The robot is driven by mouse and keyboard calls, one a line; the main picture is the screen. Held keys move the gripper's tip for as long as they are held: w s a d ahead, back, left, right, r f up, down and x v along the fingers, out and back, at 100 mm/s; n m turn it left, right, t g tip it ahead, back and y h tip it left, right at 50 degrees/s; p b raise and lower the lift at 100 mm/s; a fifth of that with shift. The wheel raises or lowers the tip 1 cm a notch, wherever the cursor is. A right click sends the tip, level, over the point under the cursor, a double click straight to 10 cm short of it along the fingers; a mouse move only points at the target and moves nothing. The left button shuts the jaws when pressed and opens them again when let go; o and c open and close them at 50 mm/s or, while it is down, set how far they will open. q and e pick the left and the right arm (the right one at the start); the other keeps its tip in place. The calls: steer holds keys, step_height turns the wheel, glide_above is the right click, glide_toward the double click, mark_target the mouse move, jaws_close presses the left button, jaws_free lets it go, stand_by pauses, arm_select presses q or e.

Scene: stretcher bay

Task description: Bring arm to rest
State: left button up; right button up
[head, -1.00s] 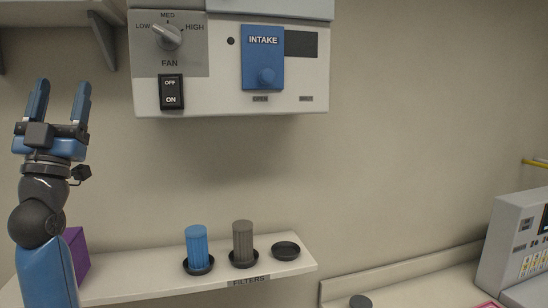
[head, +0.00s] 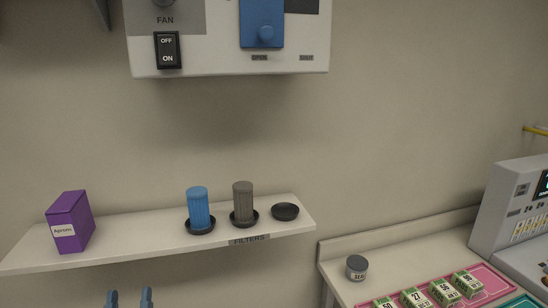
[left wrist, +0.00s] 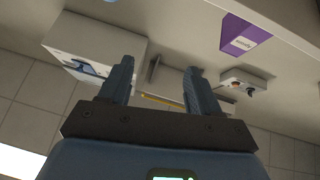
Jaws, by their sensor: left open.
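My left gripper (head: 129,299) shows only by its two blue fingertips at the bottom edge of the head view, below the filter shelf (head: 130,234). The fingers are apart with nothing between them. In the left wrist view the left gripper (left wrist: 160,80) is also open and empty, with the purple box (left wrist: 243,36) beyond it at the upper right. The rest of the left arm is out of the head view. My right gripper is not in view.
The shelf holds a purple Aprons box (head: 70,222), a blue filter (head: 198,208), a grey filter (head: 243,202) and an empty black dish (head: 285,211). The fan unit (head: 225,55) hangs above. A counter (head: 398,262) with a small jar (head: 356,267) stands at right.

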arm_select(q)
steer(key=s+d+f+m+g+h, duration=0.1)
steer(key=s+d+f+g+h, duration=0.1)
steer(key=s+f, duration=0.8)
steer(key=s+d+f+m+g+h, duration=0.2)
steer(key=s+d+f+g, duration=0.2)
steer(key=s+f, duration=0.5)
steer(key=shift+s+d+f+g, duration=0.4)
steer(key=shift+s+d, duration=0.05)
stand_by(0.6)
